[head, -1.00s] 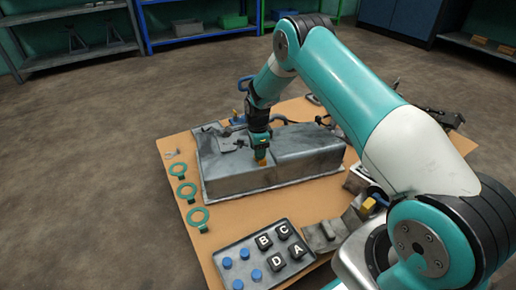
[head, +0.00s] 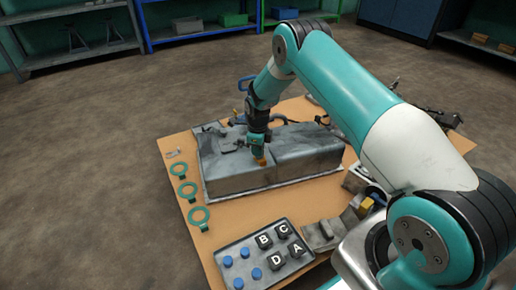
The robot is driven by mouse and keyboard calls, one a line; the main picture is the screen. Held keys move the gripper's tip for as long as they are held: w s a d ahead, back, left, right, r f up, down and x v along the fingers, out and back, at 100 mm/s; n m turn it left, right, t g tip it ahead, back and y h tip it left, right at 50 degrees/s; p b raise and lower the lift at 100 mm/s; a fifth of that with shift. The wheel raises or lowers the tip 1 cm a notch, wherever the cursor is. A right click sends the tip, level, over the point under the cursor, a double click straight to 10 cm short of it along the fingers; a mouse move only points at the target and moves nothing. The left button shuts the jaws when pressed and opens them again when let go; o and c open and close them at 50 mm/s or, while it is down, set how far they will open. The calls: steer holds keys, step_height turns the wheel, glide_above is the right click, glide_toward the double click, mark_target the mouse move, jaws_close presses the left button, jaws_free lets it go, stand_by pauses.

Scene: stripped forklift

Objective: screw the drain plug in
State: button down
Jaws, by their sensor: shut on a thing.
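My gripper (head: 258,151) points down at the end of my teal arm, over the near side of the grey metal pan (head: 235,183). It is shut on a small orange-yellow piece at its tips, which looks like the drain plug (head: 261,162). The plug shows at the upper edge of the pan's near wall. Whether it touches the pan or sits in a hole, I cannot tell. The drain hole itself is not visible from here.
The pan lies on a tan board (head: 230,222). Green rings (head: 188,190) lie along its left edge. A tray (head: 262,257) with blue caps and lettered black blocks stands in front. A grey metal block (head: 322,234) lies right of the tray. Shelves stand far behind.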

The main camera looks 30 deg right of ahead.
steer(key=m+p, duration=0.1)
steer(key=m, duration=0.2)
steer(key=shift+d+m, duration=0.1)
steer(key=shift+m, duration=0.3)
steer(key=m, duration=0.2)
steer(key=shift+f+m, duration=0.1)
steer(key=shift+m, duration=0.3)
steer(key=c, duration=1.3)
jaws_free()
steer(key=shift+w+r+p, duration=0.1)
steer(key=shift+r+p, duration=1.85)
steer(key=shift+r, duration=0.4)
